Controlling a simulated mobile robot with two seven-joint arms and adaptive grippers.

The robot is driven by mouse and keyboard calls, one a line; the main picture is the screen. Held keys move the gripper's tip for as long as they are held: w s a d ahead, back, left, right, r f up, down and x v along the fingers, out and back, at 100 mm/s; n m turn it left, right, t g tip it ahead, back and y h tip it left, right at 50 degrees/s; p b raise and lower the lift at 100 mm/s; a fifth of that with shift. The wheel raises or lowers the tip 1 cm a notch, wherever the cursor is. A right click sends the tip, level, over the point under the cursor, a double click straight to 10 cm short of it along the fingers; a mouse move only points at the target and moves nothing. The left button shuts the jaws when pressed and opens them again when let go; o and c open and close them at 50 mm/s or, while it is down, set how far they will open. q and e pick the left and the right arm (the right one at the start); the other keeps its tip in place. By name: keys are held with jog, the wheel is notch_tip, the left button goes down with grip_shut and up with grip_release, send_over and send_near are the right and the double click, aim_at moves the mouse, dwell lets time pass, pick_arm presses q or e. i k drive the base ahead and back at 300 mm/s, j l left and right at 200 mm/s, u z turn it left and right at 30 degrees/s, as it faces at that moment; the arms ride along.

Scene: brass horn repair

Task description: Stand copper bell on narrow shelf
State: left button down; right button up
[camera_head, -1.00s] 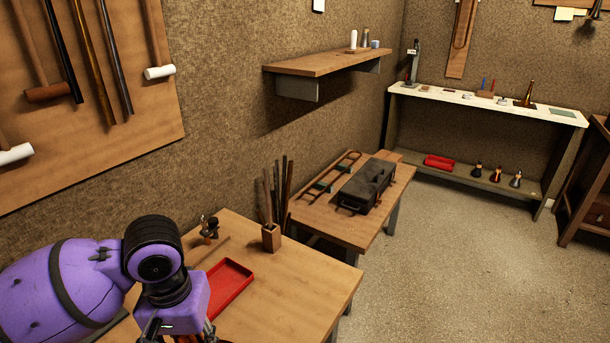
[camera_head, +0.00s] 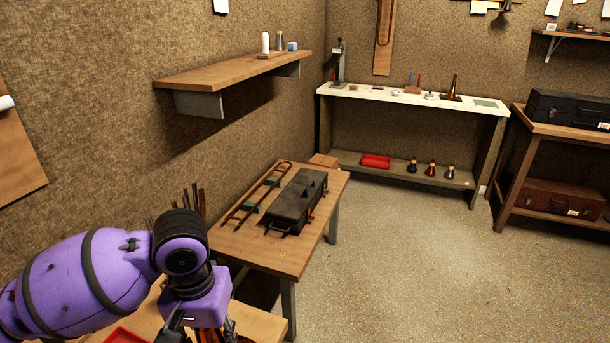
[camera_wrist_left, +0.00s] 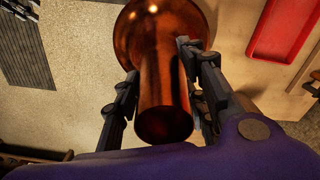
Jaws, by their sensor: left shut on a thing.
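The copper bell (camera_wrist_left: 163,75) is between the fingers of my left gripper (camera_wrist_left: 158,66) in the left wrist view, its narrow tube end toward the camera and its flare beyond. In the head view my left gripper (camera_head: 204,328) is at the bottom, shut on the bell, which shows only as a dark copper sliver between the fingers. A narrow wooden shelf (camera_head: 215,72) is fixed to the left wall on grey brackets, above and away from the gripper. Its left part is bare. My right gripper is not in view.
On the shelf's far end stand a white cylinder (camera_head: 266,42), a grey bottle (camera_head: 280,41) and a small blue-white cup (camera_head: 292,46). A low table (camera_head: 285,255) below holds a black case (camera_head: 297,202). A red tray (camera_wrist_left: 283,28) lies near the bell. Open floor is right.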

aim_at(219, 71)
jog(key=i+l+z, duration=0.15)
jog(key=i+z, duration=0.15)
jog(key=i, duration=0.15)
jog(key=i+l+z, duration=0.1)
jog(key=i+z, duration=0.25)
jog(key=i+u, duration=0.15)
jog(key=i, duration=0.45)
jog(key=i+l+u, duration=0.15)
jog(key=i, duration=0.4)
jog(key=i+l+u, duration=0.15)
jog(key=i+u, duration=0.3)
jog(key=i+l+u, duration=0.3)
jog(key=u, duration=0.15)
jog(key=i+l+u, duration=0.25)
jog(key=l+u, duration=0.2)
jog(key=i+l+u, duration=0.25)
jog(key=l+u, duration=0.2)
